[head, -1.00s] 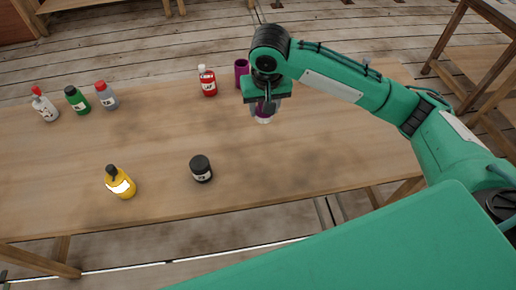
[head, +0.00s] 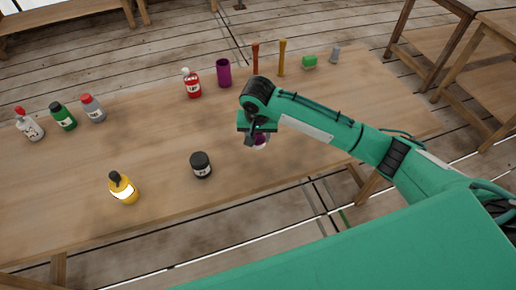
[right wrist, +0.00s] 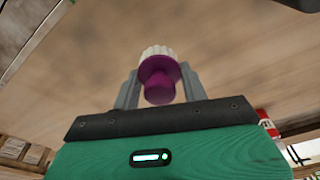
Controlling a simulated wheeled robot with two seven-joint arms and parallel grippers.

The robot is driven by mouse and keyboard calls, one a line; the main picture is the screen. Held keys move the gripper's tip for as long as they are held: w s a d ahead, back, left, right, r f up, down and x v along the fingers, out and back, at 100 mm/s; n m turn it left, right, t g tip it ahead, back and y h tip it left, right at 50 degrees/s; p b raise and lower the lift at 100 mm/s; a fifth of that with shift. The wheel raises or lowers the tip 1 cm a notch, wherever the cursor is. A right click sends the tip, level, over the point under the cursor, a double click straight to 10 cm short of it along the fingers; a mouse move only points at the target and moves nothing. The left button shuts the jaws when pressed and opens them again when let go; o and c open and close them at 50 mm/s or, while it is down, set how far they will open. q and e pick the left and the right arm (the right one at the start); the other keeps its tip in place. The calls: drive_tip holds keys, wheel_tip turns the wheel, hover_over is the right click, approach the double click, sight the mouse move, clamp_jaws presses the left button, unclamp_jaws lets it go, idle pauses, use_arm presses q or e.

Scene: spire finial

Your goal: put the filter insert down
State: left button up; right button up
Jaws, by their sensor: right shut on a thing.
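The filter insert (head: 262,142) is a small purple piece with a white ridged end. My right gripper (head: 257,138) is shut on it, over the table right of the black-lidded jar. In the right wrist view the insert (right wrist: 158,66) sits between the two grey fingers, its white end pointing away from the gripper and its purple knob toward it. I cannot tell whether its lower end touches the table (head: 330,100). My left gripper is not in view.
A purple cup (head: 223,73) and a red bottle (head: 192,84) stand behind the gripper. A dark jar (head: 201,165) and yellow bottle (head: 124,188) are left. Table right of the gripper is clear.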

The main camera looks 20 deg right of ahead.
sight(257, 135)
wheel_tip(257, 135, down, 8)
drive_tip(key=shift+r+p, duration=0.25)
drive_tip(key=shift+p, duration=0.05)
drive_tip(key=o, duration=1)
drive_tip(key=shift+f, duration=0.15)
drive_tip(key=shift+c, duration=0.2)
drive_tip(key=r, duration=0.4)
drive_tip(key=s+r, duration=0.1)
drive_tip(key=r, duration=0.3)
drive_tip(key=r+b, duration=0.1)
drive_tip(key=r, duration=0.3)
drive_tip(key=shift+s+a+r, duration=0.1)
drive_tip(key=shift+s+a, duration=0.2)
drive_tip(key=shift+s, duration=0.05)
